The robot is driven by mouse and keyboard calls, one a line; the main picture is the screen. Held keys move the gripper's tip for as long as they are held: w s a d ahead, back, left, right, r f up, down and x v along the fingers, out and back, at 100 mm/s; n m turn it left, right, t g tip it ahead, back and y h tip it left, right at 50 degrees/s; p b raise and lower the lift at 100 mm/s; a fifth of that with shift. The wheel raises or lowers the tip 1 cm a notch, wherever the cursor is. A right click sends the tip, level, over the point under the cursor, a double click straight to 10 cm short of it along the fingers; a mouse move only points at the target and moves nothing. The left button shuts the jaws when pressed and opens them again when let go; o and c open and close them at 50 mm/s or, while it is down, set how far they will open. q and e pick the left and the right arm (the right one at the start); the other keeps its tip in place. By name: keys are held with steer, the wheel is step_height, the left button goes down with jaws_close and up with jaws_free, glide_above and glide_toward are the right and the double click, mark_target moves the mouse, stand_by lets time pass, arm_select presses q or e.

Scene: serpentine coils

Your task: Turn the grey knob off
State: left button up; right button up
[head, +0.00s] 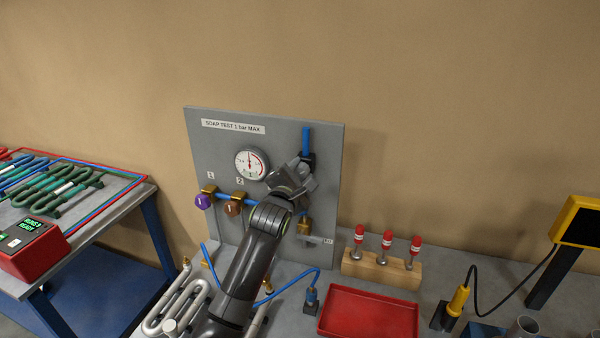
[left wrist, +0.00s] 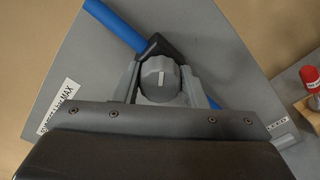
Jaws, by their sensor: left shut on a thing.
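The grey knob (left wrist: 159,80) shows in the left wrist view, round with a white line on its face. It sits on a dark valve body on the blue pipe (left wrist: 115,25). The white line points up in that view, slanted to the pipe. My left gripper (left wrist: 162,68) is shut on the knob, one finger on each side. In the head view my left gripper (head: 300,172) is at the panel's right part and hides the knob; the blue pipe (head: 306,138) rises above it. My right gripper is not in view.
The grey panel (head: 215,150) carries a gauge (head: 252,164), a purple knob (head: 203,201) and a brown knob (head: 233,208) left of my gripper. A wooden block (head: 380,268) with red-topped tools and a red tray (head: 368,316) stand at right. A blue hose (head: 290,284) crosses the bench.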

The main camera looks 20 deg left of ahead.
arm_select(q)
steer(key=shift+f, duration=0.1)
steer(key=n, duration=0.3)
steer(key=o, duration=1.2)
steer(key=shift+o, duration=0.2)
steer(key=shift+s, duration=0.1)
steer(key=shift+s, duration=0.45)
steer(key=s+b, duration=0.3)
steer(key=s, duration=1.8)
steer(key=shift+s+a+b, duration=0.2)
steer(key=shift+a+b, duration=0.1)
steer(key=shift+a, duration=0.1)
steer(key=shift+c, duration=0.3)
